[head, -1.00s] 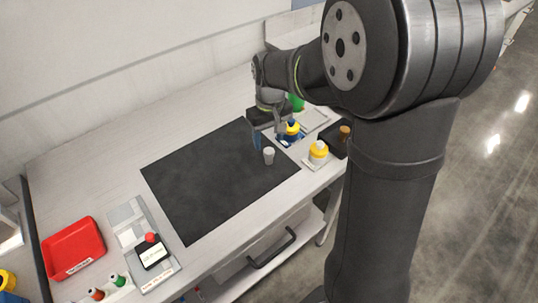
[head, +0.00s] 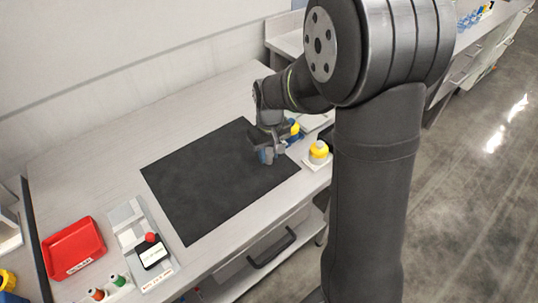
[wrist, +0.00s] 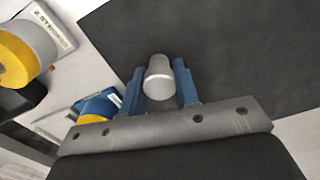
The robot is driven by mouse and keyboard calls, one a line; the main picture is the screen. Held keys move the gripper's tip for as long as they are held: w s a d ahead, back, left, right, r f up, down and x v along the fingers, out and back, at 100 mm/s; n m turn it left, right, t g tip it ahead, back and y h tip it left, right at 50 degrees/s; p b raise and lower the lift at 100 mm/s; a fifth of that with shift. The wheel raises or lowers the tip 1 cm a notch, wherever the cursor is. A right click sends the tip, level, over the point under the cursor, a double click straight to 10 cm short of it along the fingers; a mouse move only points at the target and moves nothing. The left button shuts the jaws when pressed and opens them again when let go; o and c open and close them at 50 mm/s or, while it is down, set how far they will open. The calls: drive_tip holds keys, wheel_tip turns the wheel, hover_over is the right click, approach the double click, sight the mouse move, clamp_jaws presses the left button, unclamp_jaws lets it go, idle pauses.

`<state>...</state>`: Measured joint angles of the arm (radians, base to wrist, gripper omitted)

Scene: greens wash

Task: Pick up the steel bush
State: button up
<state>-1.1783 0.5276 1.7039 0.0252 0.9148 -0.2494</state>
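The steel bush (wrist: 159,76) is a short, light grey cylinder standing on the black mat (head: 205,185). In the wrist view it lies between the two blue fingers of my gripper (wrist: 162,84), with a visible gap at the right finger and a narrower one at the left. My gripper (head: 268,155) is open and low over the right part of the mat. In the head view the gripper hides the bush.
A yellow-topped container (head: 318,152) on a pale base stands right of the mat, and a blue and yellow item (wrist: 97,107) is close to the left finger. A red tray (head: 73,248) and a device with a red button (head: 152,250) are at left. Most of the mat is clear.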

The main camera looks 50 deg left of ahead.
sight(272, 150)
drive_tip(key=shift+c, duration=1.2)
drive_tip(key=shift+r, duration=0.5)
drive_tip(key=r, duration=0.2)
drive_tip(key=d+r, duration=0.1)
drive_tip(key=r, duration=0.1)
drive_tip(key=shift+w, duration=0.35)
drive_tip(key=w+d+r, duration=0.6)
drive_tip(key=d, duration=0.1)
drive_tip(key=w+a, duration=0.1)
drive_tip(key=a, duration=0.3)
drive_tip(key=w+a, duration=0.1)
drive_tip(key=a, duration=0.3)
drive_tip(key=w+a, duration=0.2)
drive_tip(key=a, duration=0.2)
drive_tip(key=shift+a, duration=0.1)
drive_tip(key=a, duration=0.3)
drive_tip(key=a+f, duration=0.1)
drive_tip(key=a, duration=0.3)
drive_tip(key=a+f, duration=0.1)
drive_tip(key=a, duration=0.2)
drive_tip(key=shift+w+a+f, duration=0.15)
drive_tip(key=shift+w+a, duration=0.2)
drive_tip(key=shift+a, duration=0.05)
